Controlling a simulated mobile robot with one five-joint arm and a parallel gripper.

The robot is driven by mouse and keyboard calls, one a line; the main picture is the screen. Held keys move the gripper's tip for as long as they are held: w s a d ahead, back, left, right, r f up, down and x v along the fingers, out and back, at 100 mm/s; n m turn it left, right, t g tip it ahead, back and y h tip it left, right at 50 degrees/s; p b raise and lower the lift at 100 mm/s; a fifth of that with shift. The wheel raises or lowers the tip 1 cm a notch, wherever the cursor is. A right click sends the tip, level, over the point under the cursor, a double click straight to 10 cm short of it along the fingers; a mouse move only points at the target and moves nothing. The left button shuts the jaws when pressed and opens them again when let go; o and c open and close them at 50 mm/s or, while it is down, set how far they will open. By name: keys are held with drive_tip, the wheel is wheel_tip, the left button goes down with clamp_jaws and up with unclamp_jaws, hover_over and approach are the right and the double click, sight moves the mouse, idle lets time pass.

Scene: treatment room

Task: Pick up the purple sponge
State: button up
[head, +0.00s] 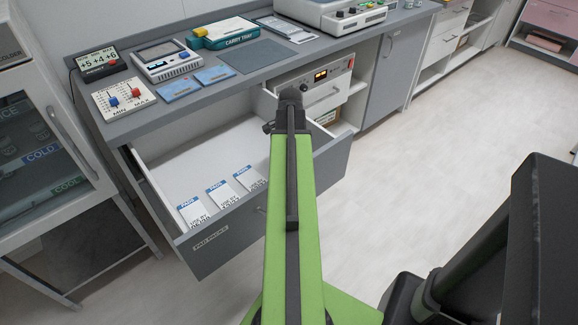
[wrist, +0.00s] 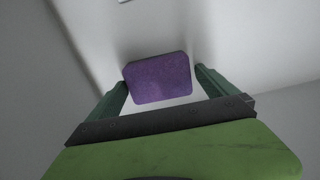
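The purple sponge (wrist: 158,78) shows in the wrist view, a rounded block on a pale surface. My gripper (wrist: 161,76) has its two green fingers apart, one on each side of the sponge. The left fingertip is very close to the sponge's left edge, and whether it touches cannot be told. A thin gap shows between the sponge and the right fingertip. In the head view my own arm reaches over the open drawer (head: 218,247) and hides the gripper and the sponge.
Several white pad packs (head: 221,193) lie at the drawer's front left. The counter above (head: 245,60) holds a carry tray (head: 224,33), a slider box (head: 123,97) and other devices. A glass-fronted cabinet (head: 45,150) stands left. The floor (head: 450,120) at right is clear.

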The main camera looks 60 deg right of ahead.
drive_tip(key=c, duration=1)
drive_tip(key=shift+o, duration=0.2)
drive_tip(key=shift+r, duration=0.1)
wheel_tip(320, 180, up, 10)
drive_tip(key=p, duration=1)
